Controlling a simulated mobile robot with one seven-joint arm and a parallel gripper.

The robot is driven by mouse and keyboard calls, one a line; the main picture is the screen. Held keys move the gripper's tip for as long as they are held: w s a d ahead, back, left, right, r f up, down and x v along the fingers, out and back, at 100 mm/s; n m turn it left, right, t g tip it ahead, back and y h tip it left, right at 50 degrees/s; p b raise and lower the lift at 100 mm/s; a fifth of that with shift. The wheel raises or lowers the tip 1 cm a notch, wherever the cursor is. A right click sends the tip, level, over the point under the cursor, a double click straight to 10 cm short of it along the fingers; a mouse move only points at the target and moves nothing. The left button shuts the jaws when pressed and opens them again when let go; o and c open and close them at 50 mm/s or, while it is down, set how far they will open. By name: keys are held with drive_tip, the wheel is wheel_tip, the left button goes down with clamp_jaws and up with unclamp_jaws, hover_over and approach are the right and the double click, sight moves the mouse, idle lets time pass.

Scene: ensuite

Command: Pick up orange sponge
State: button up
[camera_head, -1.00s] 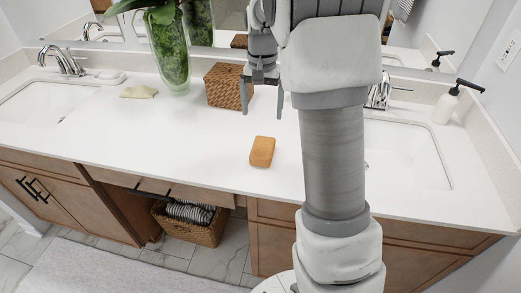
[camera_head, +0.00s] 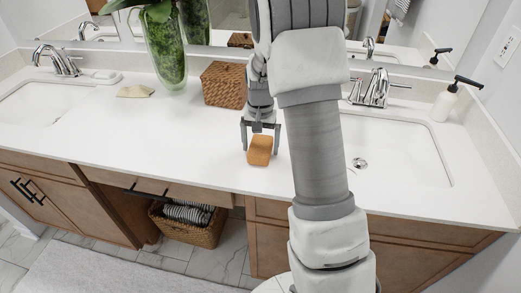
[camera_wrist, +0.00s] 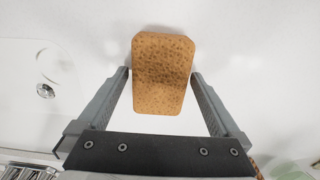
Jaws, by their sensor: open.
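The orange sponge (camera_head: 260,151) lies on the white countertop in front of the wicker box. In the wrist view the sponge (camera_wrist: 162,72) is a porous block with cut corners, and its near part sits between the finger ends. My gripper (camera_head: 260,136) is open and points down at the sponge. In the wrist view my gripper's fingers (camera_wrist: 160,75) stand on either side of the sponge, with a small gap on each side. A shadow falls across the sponge's middle. I cannot tell how far the fingertips are above the counter.
A wicker box (camera_head: 223,84) and a glass vase with a plant (camera_head: 163,45) stand behind the sponge. A folded cloth (camera_head: 136,91) lies to the left. Sinks are at left (camera_head: 45,103) and right (camera_head: 395,150). A soap dispenser (camera_head: 445,103) stands at the far right.

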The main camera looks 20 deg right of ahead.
sight(261, 144)
drive_tip(key=c, duration=1.2)
drive_tip(key=shift+o, duration=0.2)
drive_tip(key=shift+r, duration=0.15)
drive_tip(key=shift+r, duration=0.3)
wheel_tip(261, 144, up, 4)
drive_tip(key=shift+d+f+p, duration=0.15)
drive_tip(key=shift+p, duration=0.15)
drive_tip(key=s+d+r, duration=0.5)
drive_tip(key=d+r, duration=0.1)
drive_tip(key=d, duration=0.4)
drive_tip(key=shift+s+r, duration=0.2)
